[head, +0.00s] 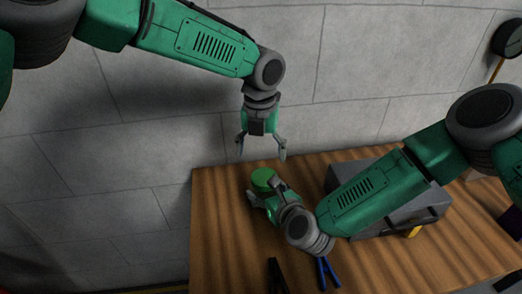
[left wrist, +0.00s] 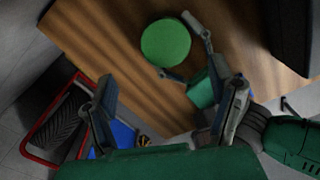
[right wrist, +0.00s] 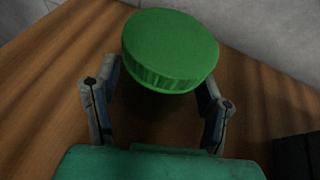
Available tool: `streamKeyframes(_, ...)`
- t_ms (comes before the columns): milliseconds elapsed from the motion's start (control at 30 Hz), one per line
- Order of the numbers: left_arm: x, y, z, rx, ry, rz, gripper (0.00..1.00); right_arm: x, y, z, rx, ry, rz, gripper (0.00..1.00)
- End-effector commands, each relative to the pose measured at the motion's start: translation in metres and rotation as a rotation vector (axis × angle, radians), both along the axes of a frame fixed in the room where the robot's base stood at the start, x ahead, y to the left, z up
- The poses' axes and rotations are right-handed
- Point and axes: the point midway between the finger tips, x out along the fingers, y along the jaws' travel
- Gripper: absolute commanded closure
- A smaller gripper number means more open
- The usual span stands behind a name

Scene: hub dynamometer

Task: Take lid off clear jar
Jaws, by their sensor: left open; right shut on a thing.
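A round green lid (head: 263,177) sits on top of the jar near the back left of the wooden table. It also shows in the left wrist view (left wrist: 166,43) and in the right wrist view (right wrist: 170,48). The clear jar's body is hard to make out below the lid. My right gripper (right wrist: 160,92) is shut on the jar, a finger on each side just under the lid. My left gripper (head: 261,153) is open and empty, pointing down above the lid with a clear gap between them.
A grey box-like machine (head: 345,180) stands right of the jar, partly behind my right arm. A black tool (head: 277,275) and a blue tool (head: 325,272) lie at the front. In the left wrist view, a red frame (left wrist: 38,128) with a dark tyre stands beyond the table edge.

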Motion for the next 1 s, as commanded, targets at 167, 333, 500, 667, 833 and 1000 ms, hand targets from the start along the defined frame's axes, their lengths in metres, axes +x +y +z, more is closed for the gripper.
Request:
streamKeyframes(167,0.0,0.002,-0.015,-0.003,0.002,-0.024,0.24,0.0,0.001,-0.001,-0.003,0.002,0.0,1.0)
streamKeyframes(333,0.0,0.002,-0.043,-0.002,0.003,-0.022,0.24,0.0,0.001,-0.001,-0.003,0.002,0.001,1.0)
streamKeyframes(500,0.0,0.0,-0.066,0.0,0.001,-0.022,0.24,-0.001,0.0,-0.001,-0.001,0.003,0.001,1.0)
streamKeyframes(667,0.0,0.0,-0.077,0.0,0.0,-0.022,0.24,-0.001,0.0,-0.001,-0.001,0.003,0.0,1.0)
streamKeyframes(833,0.0,0.0,-0.08,0.0,0.0,-0.021,0.24,-0.001,-0.001,-0.001,-0.002,0.002,-0.001,1.0)
streamKeyframes(1000,0.0,0.0,-0.08,0.0,0.0,-0.021,0.34,-0.001,-0.001,-0.001,-0.002,0.002,-0.001,1.0)
